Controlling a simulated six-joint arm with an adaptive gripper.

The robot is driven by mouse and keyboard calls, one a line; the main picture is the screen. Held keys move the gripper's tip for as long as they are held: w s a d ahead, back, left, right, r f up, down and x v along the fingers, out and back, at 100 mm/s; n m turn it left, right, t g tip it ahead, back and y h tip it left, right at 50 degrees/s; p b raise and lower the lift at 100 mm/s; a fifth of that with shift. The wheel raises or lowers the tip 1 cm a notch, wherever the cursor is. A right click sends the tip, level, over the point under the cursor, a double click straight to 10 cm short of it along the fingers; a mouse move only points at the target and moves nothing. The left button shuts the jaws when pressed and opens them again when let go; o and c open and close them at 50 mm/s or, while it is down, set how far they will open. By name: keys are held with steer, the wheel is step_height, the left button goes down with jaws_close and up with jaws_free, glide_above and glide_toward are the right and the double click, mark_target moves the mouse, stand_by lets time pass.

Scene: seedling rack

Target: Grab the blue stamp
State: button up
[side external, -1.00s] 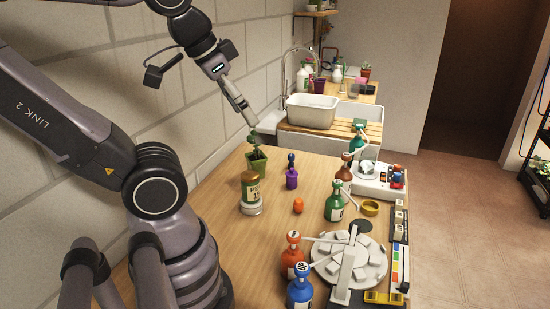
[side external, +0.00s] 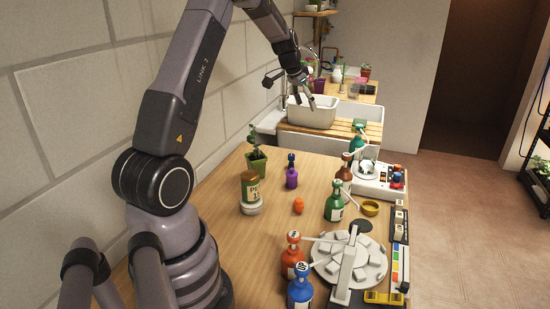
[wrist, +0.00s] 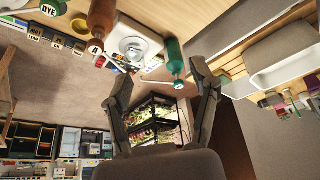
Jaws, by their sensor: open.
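I cannot single out a blue stamp for certain. In the side view, a row of small white-and-black blocks (side external: 399,218) that may be stamps stands at the right edge of the bench. Small red and blue pieces (side external: 396,181) sit on a white device (side external: 370,181) behind them, too small to identify. My gripper (side external: 303,101) is high above the bench's far end, near the white basin, well away from these. In the wrist view my gripper (wrist: 163,80) has its fingers spread apart, with nothing between them.
The wooden bench (side external: 225,225) holds several bottles, including a blue one (side external: 300,291) and a green one (side external: 335,203). A potted seedling (side external: 256,160) stands by the wall. A white basin (side external: 312,112) sits by the sink. A round tray of white blocks (side external: 335,275) is in front.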

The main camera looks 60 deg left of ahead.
glide_toward(291, 155)
steer(key=shift+n, duration=0.4)
steer(key=x, duration=0.4)
steer(key=shift+w+d+f, duration=0.15)
steer(key=shift+d+f, duration=0.05)
steer(key=shift+d, duration=0.15)
steer(key=shift+a+x, duration=0.15)
steer(key=shift+x, duration=1.35)
steer(key=shift+a+x, duration=0.15)
steer(key=shift+x, duration=1.35)
jaws_close()
